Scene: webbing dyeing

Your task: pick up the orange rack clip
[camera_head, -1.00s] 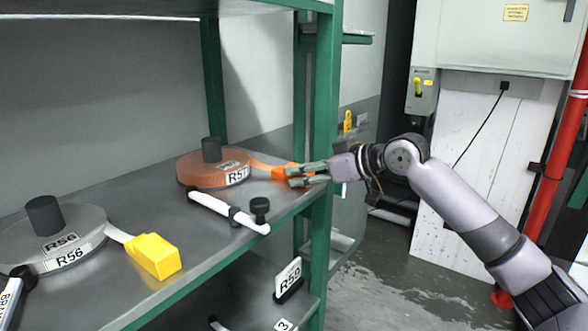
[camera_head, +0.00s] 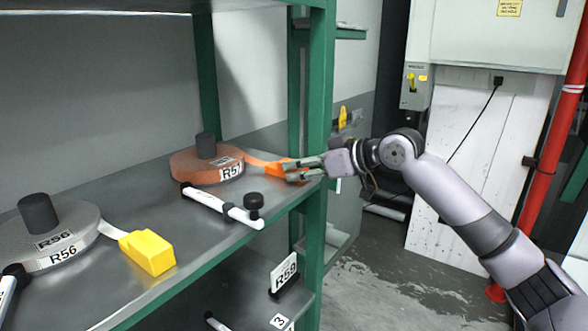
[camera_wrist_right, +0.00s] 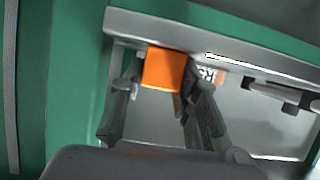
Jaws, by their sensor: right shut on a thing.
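The orange rack clip (camera_head: 280,168) is at the end of an orange strap by the right edge of the shelf board. The strap runs to the orange webbing roll labelled R57 (camera_head: 200,172). My right gripper (camera_head: 296,171) reaches in from the right and is shut on the clip. In the right wrist view the clip (camera_wrist_right: 163,68) sits between the two dark fingers, whose tips partly hide its sides. I cannot tell whether the clip is clear of the shelf. My left gripper is not in view.
The grey shelf board (camera_head: 200,245) has green posts (camera_head: 318,120). A white bar (camera_head: 225,208) lies in front of R57. A grey roll labelled R56 (camera_head: 60,250) with a yellow clip (camera_head: 148,252) is at the left. A lower shelf holds an R59 sign (camera_head: 284,275).

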